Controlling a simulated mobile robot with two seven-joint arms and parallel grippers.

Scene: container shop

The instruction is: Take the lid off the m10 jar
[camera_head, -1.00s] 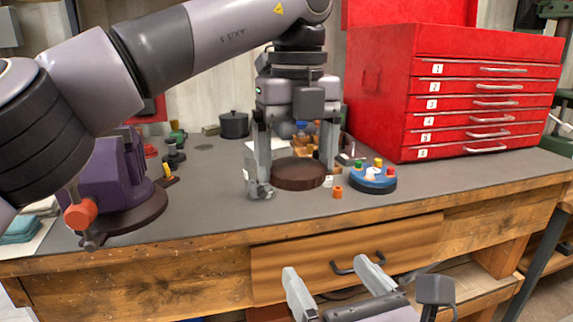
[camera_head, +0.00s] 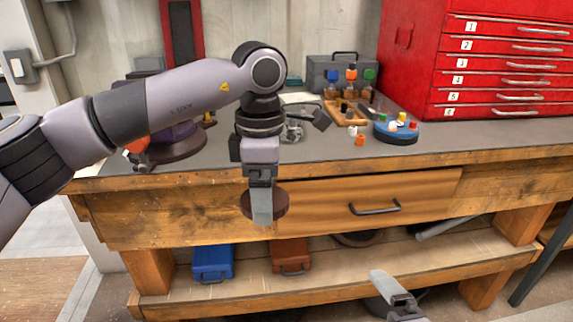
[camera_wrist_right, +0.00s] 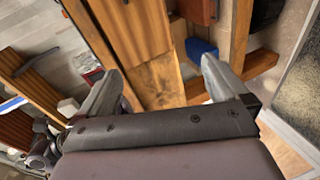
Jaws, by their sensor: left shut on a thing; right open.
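My left gripper (camera_head: 262,212) points down in front of the bench drawer. It is shut on a round dark brown lid (camera_head: 282,204), held out past the bench's front edge. The gripper's finger covers the middle of the lid. A clear glass jar (camera_head: 292,133) stands on the bench behind the left wrist, partly hidden by it, apart from the lid. I cannot read a label on it. My right gripper shows at the lower right of the head view (camera_head: 392,292). In the right wrist view its two fingers (camera_wrist_right: 160,88) are apart with nothing between them.
The grey bench top (camera_head: 340,160) has free room at its front. A blue round holder (camera_head: 395,132), a wooden rack (camera_head: 346,114) and a red drawer cabinet (camera_head: 480,75) stand to the right. Blue (camera_head: 213,262) and brown (camera_head: 290,255) cases lie on the lower shelf.

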